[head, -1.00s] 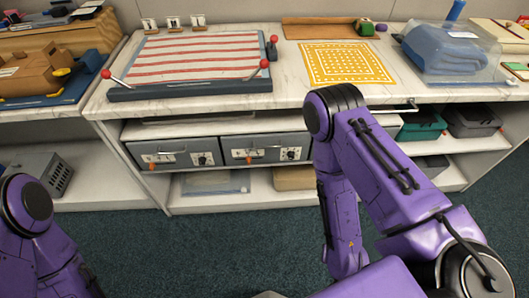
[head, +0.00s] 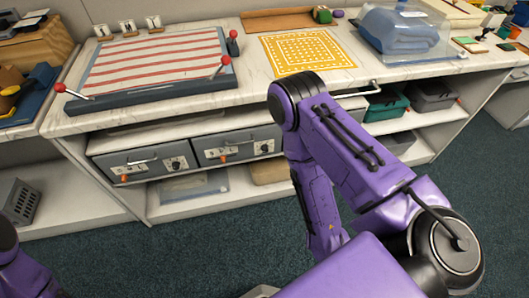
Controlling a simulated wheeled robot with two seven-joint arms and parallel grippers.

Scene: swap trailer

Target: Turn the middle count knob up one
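Three small white upright plates on wooden bases stand in a row at the back left of the counter; the middle one (head: 128,28) has a dark mark too small to read. Two grey drawer fronts under the counter carry round black-and-white knobs, one on the left drawer (head: 176,163) and one on the right drawer (head: 264,147). I cannot tell which of these is the middle count knob. My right arm stands in front of the shelves at centre right, its forearm pointing down. Neither gripper shows in the head view.
A red-and-white striped board (head: 155,62) with red-knobbed levers sits on the counter. Beside it are a yellow patterned mat (head: 306,52) and a clear box with blue cloth (head: 405,35). Teal and grey cases (head: 436,95) fill the right shelf. Carpet is clear in front.

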